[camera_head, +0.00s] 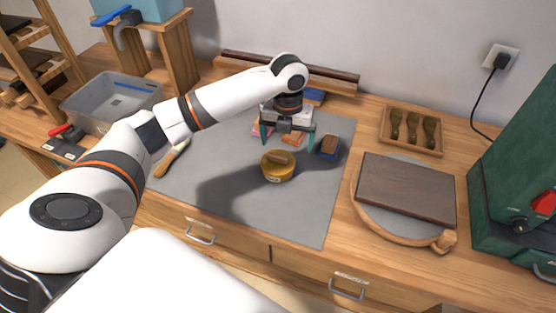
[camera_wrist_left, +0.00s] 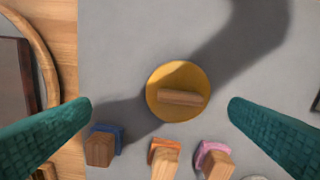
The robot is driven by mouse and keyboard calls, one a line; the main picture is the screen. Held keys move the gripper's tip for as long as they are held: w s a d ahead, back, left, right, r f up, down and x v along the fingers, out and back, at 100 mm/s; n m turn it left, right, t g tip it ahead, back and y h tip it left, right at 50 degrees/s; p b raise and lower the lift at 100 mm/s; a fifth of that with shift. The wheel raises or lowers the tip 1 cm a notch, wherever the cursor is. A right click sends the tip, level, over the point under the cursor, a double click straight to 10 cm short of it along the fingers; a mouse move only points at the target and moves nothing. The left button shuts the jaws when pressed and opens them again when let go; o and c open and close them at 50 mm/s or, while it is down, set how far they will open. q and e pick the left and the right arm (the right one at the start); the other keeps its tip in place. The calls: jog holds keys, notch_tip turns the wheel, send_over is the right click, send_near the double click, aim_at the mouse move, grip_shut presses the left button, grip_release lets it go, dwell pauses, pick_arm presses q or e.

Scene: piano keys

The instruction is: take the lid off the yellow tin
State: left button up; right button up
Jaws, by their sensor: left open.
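The round yellow tin (camera_head: 279,176) stands upright on the grey mat (camera_head: 225,205). Its lid (camera_wrist_left: 165,78) is on, with a wooden bar handle (camera_wrist_left: 181,97) across the top; the handle also shows in the head view (camera_head: 279,158). My left gripper (camera_head: 287,137) is open and empty, above the mat and behind the tin in the head view. In the left wrist view, its two green fingers (camera_wrist_left: 160,106) stand wide apart on either side of the tin, touching nothing. My right gripper is in no view.
Wooden blocks with blue (camera_head: 328,146), orange (camera_wrist_left: 165,158) and pink (camera_wrist_left: 215,160) bases lie close to the tin. A brush (camera_head: 171,158) lies at the mat's left. A round board with a dark slab (camera_head: 408,188) is at right. The mat's front is clear.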

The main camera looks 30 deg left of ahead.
aim_at(278, 155)
pick_arm(q)
jog(key=shift+m, duration=0.7)
jog(key=a+f, duration=0.1)
jog(key=w+a+f+p, duration=0.1)
jog(key=f, duration=0.1)
jog(key=shift+a+f, duration=0.3)
jog(key=shift+a, duration=0.1)
jog(key=f, duration=0.1)
jog(key=f+p, duration=0.1)
jog(key=f, duration=0.2)
jog(key=shift+s+a+f, duration=0.1)
jog(key=shift+s+f, duration=0.3)
jog(key=shift+f, duration=0.35)
jog(key=shift+c, duration=0.6)
jog(key=c, duration=0.6)
